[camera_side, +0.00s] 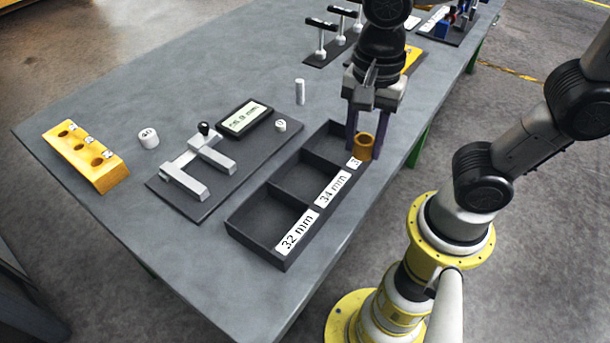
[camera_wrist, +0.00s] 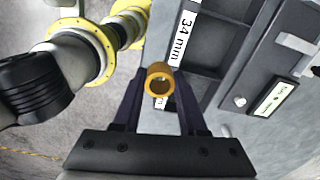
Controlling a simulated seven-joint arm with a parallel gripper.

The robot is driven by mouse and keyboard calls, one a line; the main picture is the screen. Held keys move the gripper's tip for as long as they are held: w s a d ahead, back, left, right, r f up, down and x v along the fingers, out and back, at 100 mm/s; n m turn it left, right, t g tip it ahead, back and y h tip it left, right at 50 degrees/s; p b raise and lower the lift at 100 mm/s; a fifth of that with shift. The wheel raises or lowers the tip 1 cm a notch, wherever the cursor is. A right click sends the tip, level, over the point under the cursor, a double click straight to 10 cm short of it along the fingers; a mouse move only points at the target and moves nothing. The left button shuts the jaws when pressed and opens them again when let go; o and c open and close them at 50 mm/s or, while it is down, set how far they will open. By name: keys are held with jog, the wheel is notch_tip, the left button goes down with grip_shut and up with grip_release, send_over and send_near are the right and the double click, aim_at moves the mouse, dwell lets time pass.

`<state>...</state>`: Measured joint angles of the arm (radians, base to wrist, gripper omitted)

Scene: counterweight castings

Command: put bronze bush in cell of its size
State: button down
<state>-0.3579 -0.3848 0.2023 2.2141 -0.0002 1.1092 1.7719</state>
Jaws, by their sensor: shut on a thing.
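The bronze bush (camera_side: 364,147) is a short hollow ring, held upright between the fingertips of my gripper (camera_side: 363,140). In the wrist view the bush (camera_wrist: 160,69) shows its open bore between both fingers. The dark tray (camera_side: 252,241) has cells in a row, with white labels on the front rim. The nearest label (camera_side: 297,231) reads 32 mm and the middle one (camera_side: 332,189) reads 34 mm. The bush hangs by the third, far cell's label (camera_side: 354,163), which it mostly covers. Its number is hidden beyond a 3. The bush's height above the rim is unclear.
A gauge with a metal slide (camera_side: 195,172) and a display (camera_side: 244,118) stands left of the tray. A yellow holed block (camera_side: 86,157), a white cylinder (camera_side: 148,138) and a pale upright pin (camera_side: 300,91) stand on the table. Black-handled tools (camera_side: 322,40) stand behind.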

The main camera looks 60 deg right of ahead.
jog(key=w, duration=0.1)
jog(key=w+a+f, duration=0.1)
jog(key=w+f, duration=0.1)
jog(key=shift+w+a, duration=0.25)
jog(key=shift+w, duration=0.15)
send_over(305, 187)
jog(key=f, duration=0.5)
jog(key=shift+s+f, duration=0.2)
jog(key=shift+f, duration=0.15)
jog(key=shift+w+f, duration=0.2)
jog(key=shift+f, duration=1.5)
jog(key=shift+f, duration=0.25)
jog(key=shift+c, duration=2.2)
grip_release()
jog(key=shift+r, duration=0.1)
